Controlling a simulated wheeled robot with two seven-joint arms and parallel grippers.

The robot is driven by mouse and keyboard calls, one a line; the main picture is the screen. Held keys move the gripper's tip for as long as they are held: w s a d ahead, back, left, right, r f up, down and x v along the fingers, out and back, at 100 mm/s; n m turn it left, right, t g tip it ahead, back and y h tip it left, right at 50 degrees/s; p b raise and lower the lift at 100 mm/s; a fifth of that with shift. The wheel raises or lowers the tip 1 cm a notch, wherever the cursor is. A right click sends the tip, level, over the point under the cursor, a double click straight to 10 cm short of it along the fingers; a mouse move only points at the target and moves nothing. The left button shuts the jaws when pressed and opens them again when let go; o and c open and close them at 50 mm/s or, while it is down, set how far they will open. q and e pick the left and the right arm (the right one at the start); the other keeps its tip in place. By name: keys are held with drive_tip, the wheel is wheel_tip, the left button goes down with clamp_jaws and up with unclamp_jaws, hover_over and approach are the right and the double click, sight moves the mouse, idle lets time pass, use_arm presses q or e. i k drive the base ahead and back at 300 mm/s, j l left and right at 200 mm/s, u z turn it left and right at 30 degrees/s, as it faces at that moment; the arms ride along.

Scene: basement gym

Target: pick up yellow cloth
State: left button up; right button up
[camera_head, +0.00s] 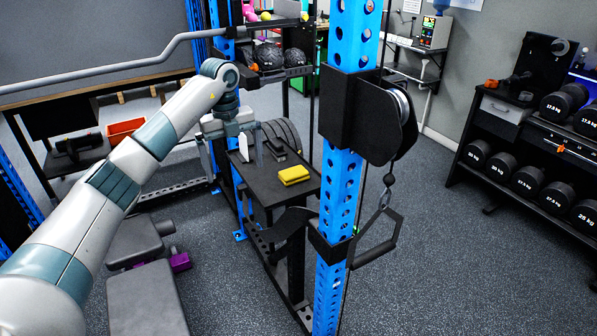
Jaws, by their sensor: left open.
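The yellow cloth (294,175) is a small folded block lying on a dark tabletop (262,184) in the middle of the head view, near the table's right side. My left arm reaches in from the left, and my left gripper (252,158) points down over the table's far left part. The gripper is open, apart from the cloth and to its left. Its fingers are small and partly blend with dark items behind. My right gripper is not in view.
A blue perforated post (341,190) with a black pulley and hanging handle (376,240) stands just right of the table. Small dark items (275,149) lie beyond the cloth. A bench (145,298) is at the lower left. Dumbbell racks (520,150) stand at right; floor between is clear.

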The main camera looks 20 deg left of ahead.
sight(289, 177)
drive_tip(key=i+l, duration=0.2)
drive_tip(key=i, duration=0.2)
drive_tip(key=i+l, duration=0.2)
drive_tip(key=i, duration=0.2)
